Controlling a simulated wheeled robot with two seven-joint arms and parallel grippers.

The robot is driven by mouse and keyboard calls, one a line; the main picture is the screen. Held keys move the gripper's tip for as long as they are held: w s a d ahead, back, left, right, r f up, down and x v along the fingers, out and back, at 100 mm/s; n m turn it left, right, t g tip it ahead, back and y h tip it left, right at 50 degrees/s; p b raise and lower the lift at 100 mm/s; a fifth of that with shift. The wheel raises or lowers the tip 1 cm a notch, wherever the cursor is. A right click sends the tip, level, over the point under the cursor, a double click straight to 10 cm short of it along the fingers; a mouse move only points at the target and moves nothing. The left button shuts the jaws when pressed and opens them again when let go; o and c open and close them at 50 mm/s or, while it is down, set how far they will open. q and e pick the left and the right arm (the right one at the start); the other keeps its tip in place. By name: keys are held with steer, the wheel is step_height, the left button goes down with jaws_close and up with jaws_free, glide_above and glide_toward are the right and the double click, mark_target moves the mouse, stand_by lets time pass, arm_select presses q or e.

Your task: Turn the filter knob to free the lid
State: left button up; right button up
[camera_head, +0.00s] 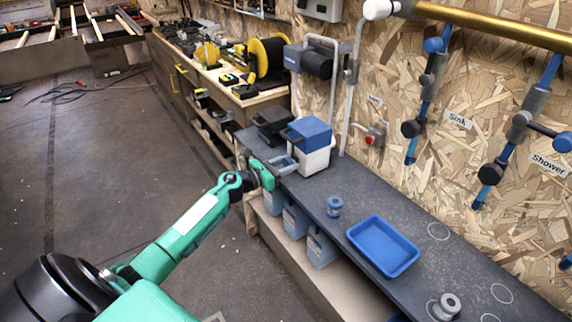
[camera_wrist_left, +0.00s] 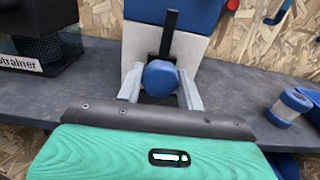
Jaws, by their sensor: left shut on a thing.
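The filter housing is a white box (camera_head: 315,160) with a blue lid (camera_head: 307,134), standing at the back of the dark bench. It also fills the upper middle of the left wrist view, with its white front (camera_wrist_left: 190,50) and a dark upright bar (camera_wrist_left: 168,35). The blue filter knob (camera_wrist_left: 160,77) is at its front, below the bar. My left gripper (camera_head: 284,164) is at the front of the housing, its two grey fingers on either side of the knob and shut on it. The lid sits on the box. My right gripper is not in view.
A black strainer box (camera_head: 272,126) stands beside the housing. A small blue-and-grey cylinder (camera_head: 334,207) and a blue tray (camera_head: 383,246) are on the bench (camera_head: 345,185). Blue containers (camera_head: 296,218) are on the shelf below. Pipes with valves hang on the wall at right.

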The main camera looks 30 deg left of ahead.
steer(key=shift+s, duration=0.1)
arm_select(q)
steer(key=shift+n, duration=0.3)
steer(key=shift+n+p, duration=0.3)
steer(key=shift+r+n+p, duration=0.1)
steer(key=shift+n+p, duration=0.2)
steer(key=shift+n, duration=0.4)
steer(key=n+p, duration=0.1)
steer(key=n, duration=0.2)
steer(key=shift+n+p, duration=0.3)
steer(key=shift+p, duration=0.05)
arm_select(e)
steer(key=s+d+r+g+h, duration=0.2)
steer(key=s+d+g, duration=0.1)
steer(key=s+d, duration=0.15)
arm_select(q)
steer(key=shift+n, duration=0.5)
steer(key=n+p, duration=0.4)
steer(key=n, duration=0.3)
steer(key=shift+n, duration=0.4)
steer(key=shift+n+p, duration=0.9)
steer(key=shift+n, duration=0.6)
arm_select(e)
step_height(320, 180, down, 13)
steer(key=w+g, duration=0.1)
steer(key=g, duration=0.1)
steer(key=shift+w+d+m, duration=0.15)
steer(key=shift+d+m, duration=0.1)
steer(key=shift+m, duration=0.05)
